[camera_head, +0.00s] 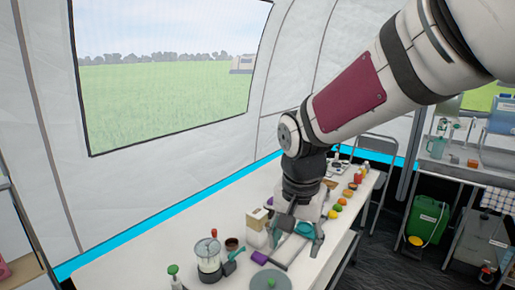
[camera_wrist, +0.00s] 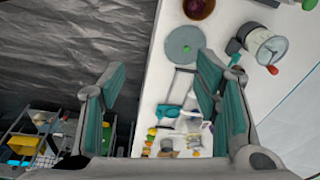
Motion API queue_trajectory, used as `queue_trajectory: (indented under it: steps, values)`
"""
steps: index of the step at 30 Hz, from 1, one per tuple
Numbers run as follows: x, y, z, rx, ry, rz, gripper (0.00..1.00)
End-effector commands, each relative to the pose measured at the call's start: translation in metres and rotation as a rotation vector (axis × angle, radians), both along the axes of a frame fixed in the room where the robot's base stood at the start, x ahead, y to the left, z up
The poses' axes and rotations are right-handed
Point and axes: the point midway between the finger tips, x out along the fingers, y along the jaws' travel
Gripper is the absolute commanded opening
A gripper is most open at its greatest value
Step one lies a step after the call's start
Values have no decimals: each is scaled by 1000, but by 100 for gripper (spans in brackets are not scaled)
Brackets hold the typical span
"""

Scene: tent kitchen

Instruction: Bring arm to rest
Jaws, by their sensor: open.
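My arm reaches in from the upper right in the head view, and my gripper (camera_head: 296,236) hangs over the long white table (camera_head: 195,225). In the wrist view my gripper (camera_wrist: 160,95) shows two teal-padded fingers spread wide apart with nothing held between them. Below and between the fingers the wrist view shows the table top with a grey tray-like piece and a teal item (camera_wrist: 168,111). The gripper is above these things; whether it touches any of them I cannot tell.
A clear jar with a red knob (camera_head: 209,255), a grey round disc (camera_head: 271,280) and a carton (camera_head: 256,222) stand near the gripper. Several fruit-like items line the table further back. A folding chair (camera_head: 372,180) and a green canister (camera_head: 427,220) are at the right.

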Motion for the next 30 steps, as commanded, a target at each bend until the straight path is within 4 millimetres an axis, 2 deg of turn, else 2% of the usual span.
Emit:
queue_trajectory:
  steps: [1,3,9,13,18,24,30]
  values:
    - [-11,-13,14,-5,-26,23,57]
    - [-27,-29,29,-14,-52,65,57]
    - [-77,-69,59,-45,-128,186,57]
    - [-112,-90,70,-66,-177,263,57]
    - [-153,-108,74,-96,-233,356,57]
    - [-179,-117,72,-117,-271,424,57]
    - [-183,-118,70,-122,-276,442,57]
